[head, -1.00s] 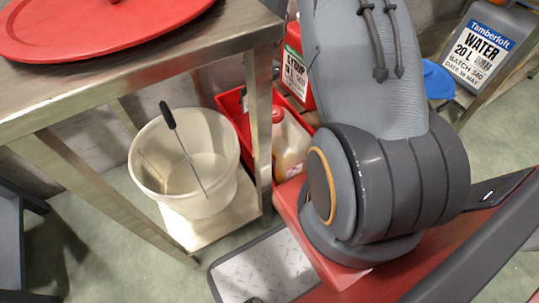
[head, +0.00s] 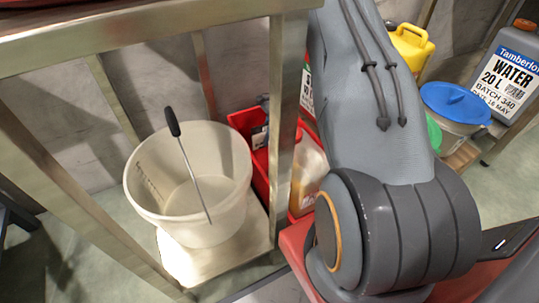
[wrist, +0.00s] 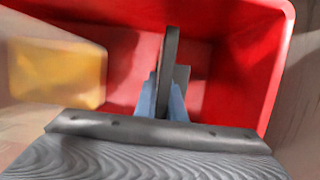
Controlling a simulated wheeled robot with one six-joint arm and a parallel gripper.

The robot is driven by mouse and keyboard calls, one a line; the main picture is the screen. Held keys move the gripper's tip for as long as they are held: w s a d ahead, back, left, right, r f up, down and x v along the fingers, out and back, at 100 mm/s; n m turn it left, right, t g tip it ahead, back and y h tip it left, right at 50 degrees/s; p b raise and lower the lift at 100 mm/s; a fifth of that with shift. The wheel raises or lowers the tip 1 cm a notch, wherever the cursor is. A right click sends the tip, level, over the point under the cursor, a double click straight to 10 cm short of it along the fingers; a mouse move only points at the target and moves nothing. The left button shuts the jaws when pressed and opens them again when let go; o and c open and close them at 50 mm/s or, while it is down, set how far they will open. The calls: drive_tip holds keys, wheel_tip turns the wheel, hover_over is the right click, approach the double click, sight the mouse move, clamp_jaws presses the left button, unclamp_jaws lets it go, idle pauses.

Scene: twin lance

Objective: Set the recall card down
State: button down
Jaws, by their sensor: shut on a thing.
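In the wrist view my gripper (wrist: 165,100) is shut on a narrow dark grey thing (wrist: 170,58), which looks like the recall card seen edge-on; no print on it shows. Behind the fingers is the inside of a red bin (wrist: 225,75). I cannot tell how far the held thing is from the bin's floor. A red bin (head: 243,120) stands there behind the steel table leg, partly hidden.
A pale bucket (head: 150,195) with a long-handled tool (head: 190,165) stands on the low shelf of a steel table (head: 150,45). At right are a blue-lidded bucket (head: 455,103) and a water can (head: 512,65).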

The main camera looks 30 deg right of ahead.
drive_tip(key=shift+f+b, duration=1.4)
drive_tip(key=shift+f, duration=1.45)
drive_tip(key=shift+f, duration=0.1)
drive_tip(key=c, duration=1.8)
unclamp_jaws()
drive_tip(key=shift+c, duration=0.2)
drive_tip(key=p+v, duration=0.6)
drive_tip(key=v, duration=0.6)
